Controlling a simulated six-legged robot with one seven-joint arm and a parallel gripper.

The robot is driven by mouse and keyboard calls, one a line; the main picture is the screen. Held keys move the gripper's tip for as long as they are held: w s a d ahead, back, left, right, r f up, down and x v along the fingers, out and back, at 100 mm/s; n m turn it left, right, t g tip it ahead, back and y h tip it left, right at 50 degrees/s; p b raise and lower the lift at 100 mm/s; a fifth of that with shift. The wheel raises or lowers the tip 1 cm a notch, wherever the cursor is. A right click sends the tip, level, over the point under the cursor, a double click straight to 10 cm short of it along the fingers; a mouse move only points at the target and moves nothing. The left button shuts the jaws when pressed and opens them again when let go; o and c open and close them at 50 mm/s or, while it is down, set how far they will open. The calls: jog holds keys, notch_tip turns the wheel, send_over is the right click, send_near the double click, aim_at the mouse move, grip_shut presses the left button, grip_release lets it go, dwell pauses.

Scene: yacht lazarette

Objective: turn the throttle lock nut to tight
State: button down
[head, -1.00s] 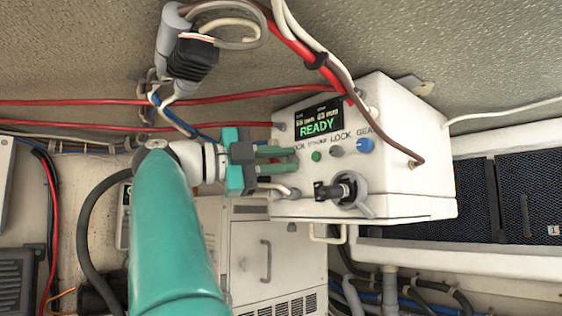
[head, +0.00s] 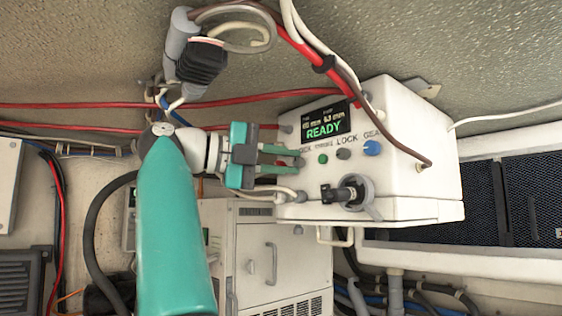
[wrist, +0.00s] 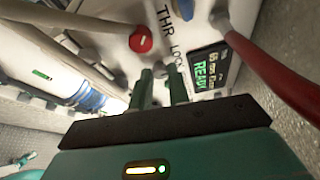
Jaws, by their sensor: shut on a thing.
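The control box (head: 400,160) is white, with a dark screen (head: 325,123) reading READY. My gripper (head: 297,161) reaches the left part of its front face from the left. In the wrist view, the two green fingers (wrist: 162,88) close on a small grey nut (wrist: 160,69) beside the lettering THR LOCK. I take this to be the throttle lock nut; the fingers hide most of it. In the head view the nut is hidden behind the fingers. The screen also shows in the wrist view (wrist: 208,70), to the right of the fingers.
A green button (head: 322,159), grey knob (head: 343,154) and blue knob (head: 371,148) sit right of my fingers. A black-ended lever (head: 345,193) juts out below. Red cables (head: 300,52) cross above. A red knob (wrist: 141,39) is close to the fingers in the wrist view.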

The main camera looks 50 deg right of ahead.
jog(key=shift+s+d, duration=0.1)
jog(key=shift+s, duration=0.3)
jog(key=c, duration=1.6)
grip_release()
jog(key=shift+c, duration=0.2)
jog(key=o, duration=0.3)
jog(key=shift+s+d, duration=0.15)
jog(key=shift+s, duration=0.1)
jog(key=shift+w, duration=0.4)
jog(key=shift+s, duration=0.15)
